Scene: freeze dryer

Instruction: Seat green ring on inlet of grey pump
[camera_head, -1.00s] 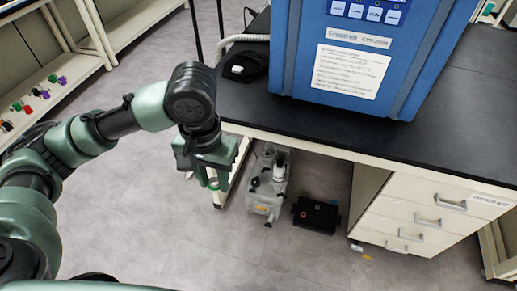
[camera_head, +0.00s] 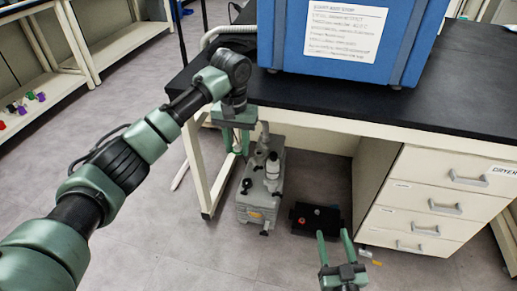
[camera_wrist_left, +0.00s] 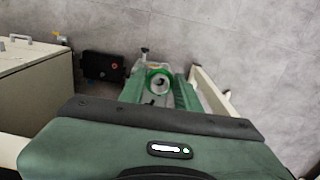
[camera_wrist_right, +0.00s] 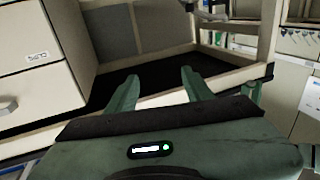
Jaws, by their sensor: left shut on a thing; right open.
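The grey pump (camera_head: 256,205) stands on the floor under the bench, with dark and pale fittings on top. My left gripper (camera_head: 238,147) points down beside the pump's upper left in the head view. In the left wrist view, the green ring (camera_wrist_left: 158,72) is between the fingers of my left gripper (camera_wrist_left: 159,85), which is shut on it. The pump (camera_wrist_left: 140,68) shows partly behind the ring there. I cannot tell which fitting is the inlet or how far the ring is from it. My right gripper (camera_head: 333,236) is open and empty, near the floor front right of the pump.
A black box (camera_head: 304,222) with a red knob stands right of the pump. The black bench top (camera_head: 300,95) overhangs it. A bench leg (camera_head: 197,170) is close on the left and drawers (camera_head: 412,215) are on the right.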

